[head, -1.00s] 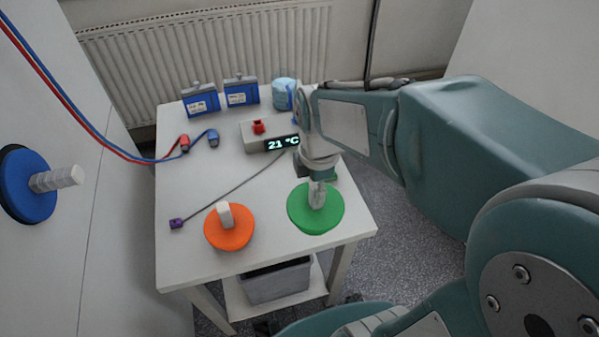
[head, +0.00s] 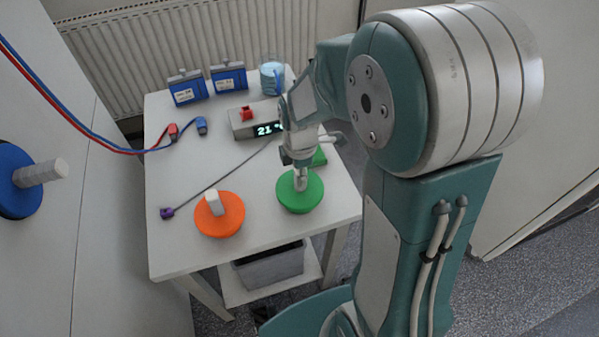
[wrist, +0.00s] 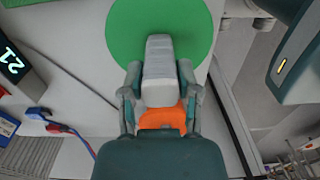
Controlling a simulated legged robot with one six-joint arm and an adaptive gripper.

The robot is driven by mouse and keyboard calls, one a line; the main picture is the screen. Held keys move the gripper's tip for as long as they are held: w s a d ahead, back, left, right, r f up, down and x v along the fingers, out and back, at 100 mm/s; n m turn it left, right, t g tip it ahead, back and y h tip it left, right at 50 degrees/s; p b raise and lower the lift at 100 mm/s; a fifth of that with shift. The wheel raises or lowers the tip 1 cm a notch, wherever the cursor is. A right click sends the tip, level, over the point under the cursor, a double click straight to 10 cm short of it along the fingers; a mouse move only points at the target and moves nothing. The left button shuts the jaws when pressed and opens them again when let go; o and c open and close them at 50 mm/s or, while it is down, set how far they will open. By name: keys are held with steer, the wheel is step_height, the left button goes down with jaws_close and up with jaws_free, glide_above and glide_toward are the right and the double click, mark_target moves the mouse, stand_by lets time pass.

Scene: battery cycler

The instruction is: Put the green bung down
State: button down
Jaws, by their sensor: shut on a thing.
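The green bung (head: 299,196) is a round green disc with a pale grip. In the head view it is at the right front part of the white table (head: 180,252), and whether it touches the tabletop is hard to tell. My gripper (head: 300,180) is above the disc, shut on the bung's grip. In the wrist view the green disc (wrist: 160,22) is at the top, and its pale grip (wrist: 158,72) sits between the two fingers of my gripper (wrist: 160,98).
An orange bung (head: 220,217) stands to the left. A purple probe (head: 167,213) lies at left. A blue bung (head: 16,183) is on the left wall.

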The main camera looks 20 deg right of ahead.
steer(key=shift+c, duration=1.7)
jaws_free()
steer(key=shift+s, duration=0.1)
steer(key=shift+a+r, duration=0.1)
step_height(320, 180, up, 11)
steer(key=shift+r, duration=0.1)
steer(key=s+r+m+t, duration=0.3)
steer(key=s+m, duration=0.4)
steer(key=m, duration=0.2)
steer(key=s+r+m+t, duration=0.2)
steer(key=s+r+m, duration=0.2)
steer(key=m, duration=0.5)
steer(key=shift+s+t, duration=0.4)
steer(key=shift+s, duration=0.95)
